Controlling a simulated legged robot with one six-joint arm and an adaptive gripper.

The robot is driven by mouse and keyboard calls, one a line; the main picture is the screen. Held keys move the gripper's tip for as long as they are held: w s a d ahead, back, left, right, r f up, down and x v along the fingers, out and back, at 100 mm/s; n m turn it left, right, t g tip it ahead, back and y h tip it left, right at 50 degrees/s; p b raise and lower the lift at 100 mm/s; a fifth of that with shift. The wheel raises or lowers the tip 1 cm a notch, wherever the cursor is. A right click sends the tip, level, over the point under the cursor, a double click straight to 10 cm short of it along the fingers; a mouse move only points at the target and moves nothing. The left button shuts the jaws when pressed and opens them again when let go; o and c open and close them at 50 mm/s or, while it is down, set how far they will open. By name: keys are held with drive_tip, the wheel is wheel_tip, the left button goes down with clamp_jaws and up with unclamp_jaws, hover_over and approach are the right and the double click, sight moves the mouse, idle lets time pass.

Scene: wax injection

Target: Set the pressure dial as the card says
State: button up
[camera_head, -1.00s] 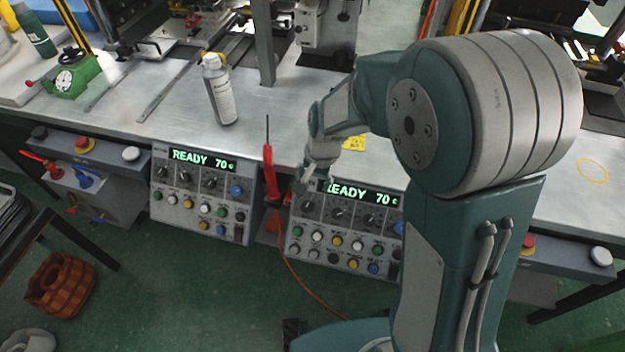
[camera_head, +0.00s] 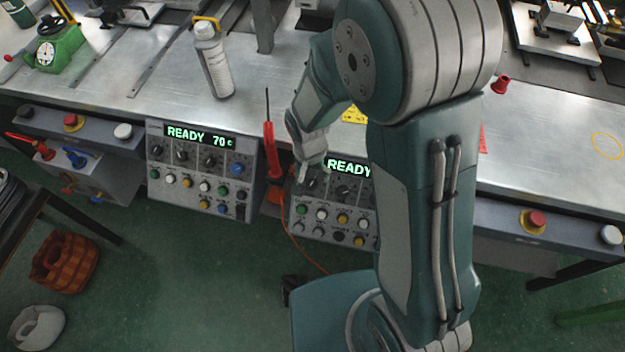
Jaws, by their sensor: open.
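The right control panel (camera_head: 318,237) hangs on the bench front, with a lit display (camera_head: 349,167) reading READY; its right part is hidden behind my arm. Dark dials sit below the display, one (camera_head: 344,192) in plain view; their settings are too small to read. My gripper (camera_head: 305,176) is open at this panel's upper left, beside the display and in front of or at the leftmost dial (camera_head: 311,184); I cannot tell whether it touches. A yellow card (camera_head: 355,115) lies on the bench behind, partly hidden by my arm, its writing unreadable.
A left control panel (camera_head: 200,205) reads READY 70 c. A red-handled screwdriver (camera_head: 271,151) stands between the panels. A white bottle (camera_head: 214,62) stands on the bench. Red stop buttons (camera_head: 537,219) sit along the front edge. A basket (camera_head: 64,262) is on the floor.

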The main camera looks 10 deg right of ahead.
sight(310, 184)
drive_tip(key=f, duration=0.2)
drive_tip(key=a+f, duration=0.1)
drive_tip(key=f, duration=0.1)
drive_tip(key=shift+d, duration=0.35)
drive_tip(key=shift+c, duration=1.2)
drive_tip(key=shift+a, duration=0.1)
clamp_jaws()
